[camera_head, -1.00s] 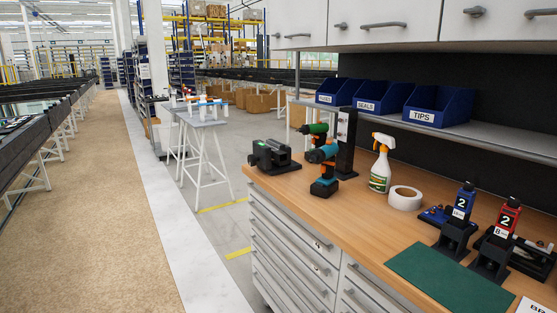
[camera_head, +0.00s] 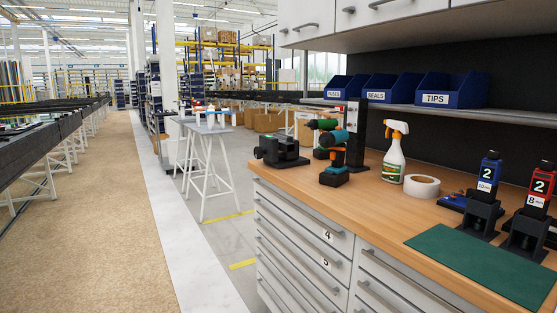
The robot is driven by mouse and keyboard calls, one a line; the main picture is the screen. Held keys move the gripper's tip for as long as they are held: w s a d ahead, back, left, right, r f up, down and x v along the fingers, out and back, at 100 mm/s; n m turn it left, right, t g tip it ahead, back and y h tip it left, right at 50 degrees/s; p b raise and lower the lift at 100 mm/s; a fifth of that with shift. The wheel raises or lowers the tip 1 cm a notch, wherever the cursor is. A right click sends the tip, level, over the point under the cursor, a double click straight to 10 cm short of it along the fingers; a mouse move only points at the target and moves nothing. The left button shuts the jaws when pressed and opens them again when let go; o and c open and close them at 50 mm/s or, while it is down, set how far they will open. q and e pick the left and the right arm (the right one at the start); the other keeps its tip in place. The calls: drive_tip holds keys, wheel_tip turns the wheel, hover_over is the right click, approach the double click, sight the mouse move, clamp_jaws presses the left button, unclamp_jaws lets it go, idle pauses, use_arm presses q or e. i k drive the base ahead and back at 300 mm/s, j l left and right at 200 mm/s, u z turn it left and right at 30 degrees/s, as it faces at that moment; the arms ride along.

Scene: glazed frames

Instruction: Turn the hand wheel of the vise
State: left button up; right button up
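A dark vise (camera_head: 280,150) sits on the far left corner of the wooden workbench (camera_head: 375,207). It is small in view, and I cannot clearly make out its hand wheel. Neither of my grippers shows in the head view.
Two drills (camera_head: 334,158) stand right of the vise, then a spray bottle (camera_head: 394,152), a tape roll (camera_head: 421,186) and a green mat (camera_head: 482,262). Blue bins (camera_head: 451,91) sit on a shelf above. Drawers (camera_head: 303,240) front the bench. The floor aisle (camera_head: 95,220) at left is clear.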

sight(259, 152)
drive_tip(key=i+j+z, duration=0.2)
drive_tip(key=z, duration=0.25)
drive_tip(key=i+j+z, duration=0.4)
drive_tip(key=k+l, duration=0.05)
drive_tip(key=l, duration=0.05)
